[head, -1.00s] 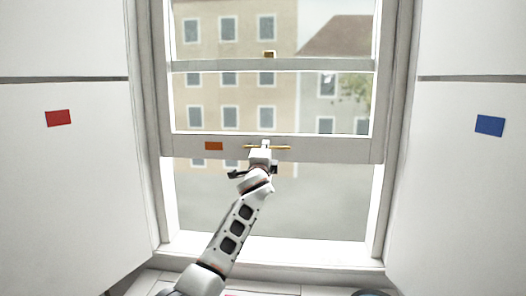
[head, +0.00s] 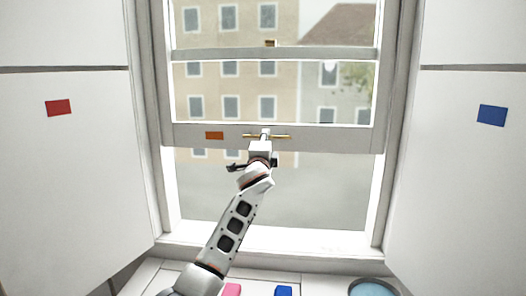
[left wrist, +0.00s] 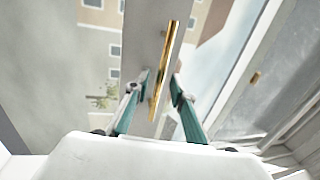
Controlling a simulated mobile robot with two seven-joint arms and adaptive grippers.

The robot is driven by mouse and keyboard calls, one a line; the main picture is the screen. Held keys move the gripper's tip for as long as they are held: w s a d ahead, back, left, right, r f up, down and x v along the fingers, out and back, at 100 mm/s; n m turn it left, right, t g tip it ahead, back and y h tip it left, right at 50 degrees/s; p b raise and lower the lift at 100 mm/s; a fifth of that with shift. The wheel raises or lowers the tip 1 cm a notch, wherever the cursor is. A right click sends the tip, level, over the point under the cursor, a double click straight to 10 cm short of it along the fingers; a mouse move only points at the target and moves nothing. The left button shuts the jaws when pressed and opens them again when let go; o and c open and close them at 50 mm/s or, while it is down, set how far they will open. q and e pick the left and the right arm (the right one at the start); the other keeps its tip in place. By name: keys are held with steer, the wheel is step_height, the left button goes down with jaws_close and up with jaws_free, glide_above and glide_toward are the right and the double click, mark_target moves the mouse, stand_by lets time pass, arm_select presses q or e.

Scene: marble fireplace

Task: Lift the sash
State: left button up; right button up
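The white sash (head: 330,138) stands partly raised, with an open gap between its bottom rail and the sill. A thin brass bar handle (head: 281,136) runs across the rail, right of an orange patch. My left gripper (head: 265,133) is at the middle of this handle. In the left wrist view, the brass handle (left wrist: 170,50) passes between the two green-sided fingers of the left gripper (left wrist: 160,78). A small gap shows on each side of the bar, so the fingers look open around it. My right gripper is not in view.
White panels with a red patch (head: 58,107) and a blue patch (head: 491,115) flank the window. Below the sill (head: 320,243), a pink item (head: 232,290), a blue item (head: 283,291) and a round blue dish (head: 372,289) show at the bottom edge.

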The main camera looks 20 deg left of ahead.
arm_select(q)
steer(key=v, duration=0.9)
steer(key=shift+s, duration=0.35)
steer(key=s+d+f+n+g+h, duration=0.15)
steer(key=s+f, duration=0.35)
steer(key=f, duration=0.7)
steer(key=s+d+f+n+g+h, duration=0.15)
steer(key=s+f, duration=0.25)
steer(key=f, duration=0.8)
steer(key=s+d+f+n+g+h, duration=0.15)
steer(key=s+f, duration=0.35)
steer(key=f, duration=0.6)
steer(key=s+d+f+n+g+h, duration=0.1)
steer(key=s+f+n, duration=0.1)
steer(key=s+f, duration=0.4)
steer(key=s+d+f+n+g+h, duration=0.1)
steer(key=s+f, duration=0.6)
steer(key=s, duration=0.7)
steer(key=s+d+f+n+g+h, duration=0.1)
steer(key=s+d+f+n+g, duration=0.1)
steer(key=s+f, duration=0.5)
steer(key=s+n, duration=0.1)
steer(key=s, duration=0.2)
